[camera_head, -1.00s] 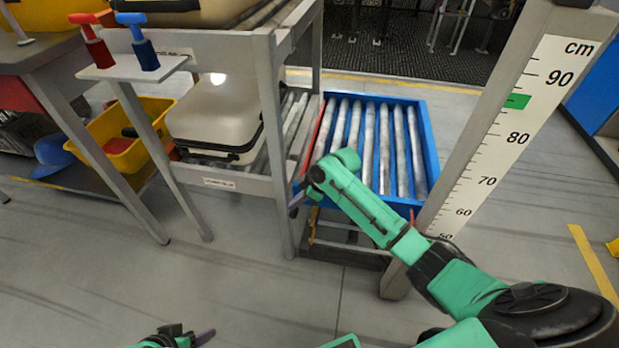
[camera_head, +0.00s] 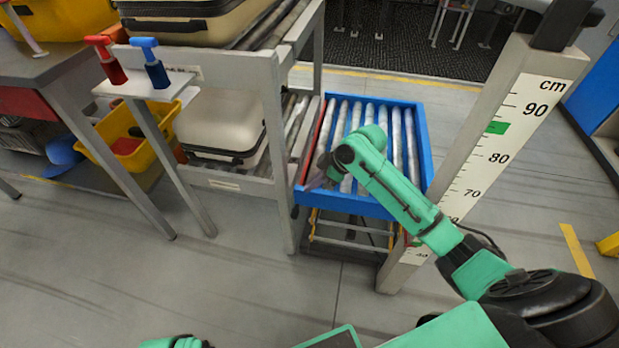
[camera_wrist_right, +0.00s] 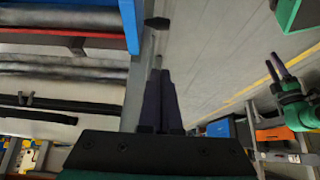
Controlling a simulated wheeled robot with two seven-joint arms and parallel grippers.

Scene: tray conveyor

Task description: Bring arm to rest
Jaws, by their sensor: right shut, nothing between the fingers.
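My right gripper (camera_head: 318,176) hangs at the end of the green arm, over the left part of the blue-framed roller conveyor (camera_head: 427,150) in the head view. In the right wrist view its two dark fingers (camera_wrist_right: 161,85) lie together, shut with nothing between them. My left gripper is mostly cut off at the bottom edge of the head view.
A grey rack (camera_head: 283,170) with cream cases (camera_head: 222,122) stands left of the conveyor. A measuring post (camera_head: 490,150) stands close to the right, behind my right arm. A yellow bin (camera_head: 100,150) sits farther left. The floor in front is clear.

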